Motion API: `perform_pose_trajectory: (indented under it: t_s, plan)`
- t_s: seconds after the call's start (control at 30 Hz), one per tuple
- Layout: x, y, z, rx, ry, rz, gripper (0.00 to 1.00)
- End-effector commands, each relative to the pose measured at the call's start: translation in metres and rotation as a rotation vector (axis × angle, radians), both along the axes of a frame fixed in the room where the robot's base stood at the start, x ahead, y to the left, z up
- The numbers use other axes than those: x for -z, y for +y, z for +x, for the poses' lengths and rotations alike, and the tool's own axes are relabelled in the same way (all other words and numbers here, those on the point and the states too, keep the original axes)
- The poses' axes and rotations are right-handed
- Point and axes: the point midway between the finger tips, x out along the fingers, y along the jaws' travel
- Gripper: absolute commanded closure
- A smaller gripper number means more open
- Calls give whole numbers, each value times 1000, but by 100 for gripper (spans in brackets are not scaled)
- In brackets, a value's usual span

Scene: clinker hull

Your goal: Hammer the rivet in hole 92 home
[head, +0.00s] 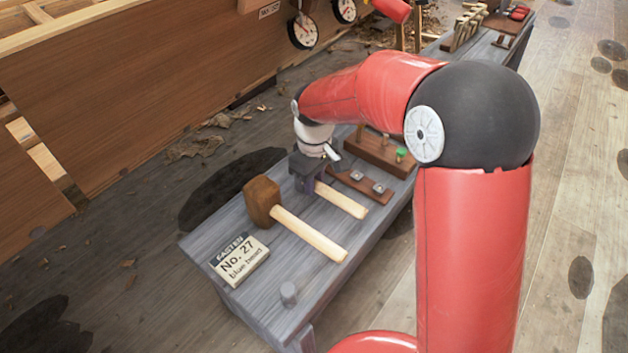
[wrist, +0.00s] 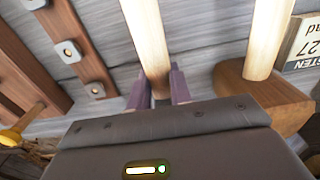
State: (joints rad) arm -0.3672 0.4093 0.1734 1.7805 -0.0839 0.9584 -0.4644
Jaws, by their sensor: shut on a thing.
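My gripper (head: 304,184) is low over the grey bench. In the wrist view its two fingers (wrist: 158,84) close around the pale wooden handle (wrist: 145,35) of a tool. That handle (head: 342,200) lies along the bench in the head view; the tool's head is hidden by my gripper. A wooden mallet (head: 262,200) lies beside it, apart from my gripper, and also shows in the wrist view (wrist: 262,92). I cannot make out the rivet or the number 92 in either view.
A strip with square metal pieces (head: 360,183) and a wooden block with upright pegs (head: 378,152) lie beyond the tools. The planked hull (head: 150,95) stands left, across a strip of floor.

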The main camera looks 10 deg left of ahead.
Motion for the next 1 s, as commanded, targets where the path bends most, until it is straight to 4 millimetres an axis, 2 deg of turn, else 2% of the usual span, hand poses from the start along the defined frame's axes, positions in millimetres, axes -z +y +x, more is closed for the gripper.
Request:
perform_pose_trajectory:
  t_s: [0.57, 1.0]
  plan:
    - [-11, 0, 1, 0, -2, 1, 100]
    - [-60, 0, 1, 0, -3, 2, 100]
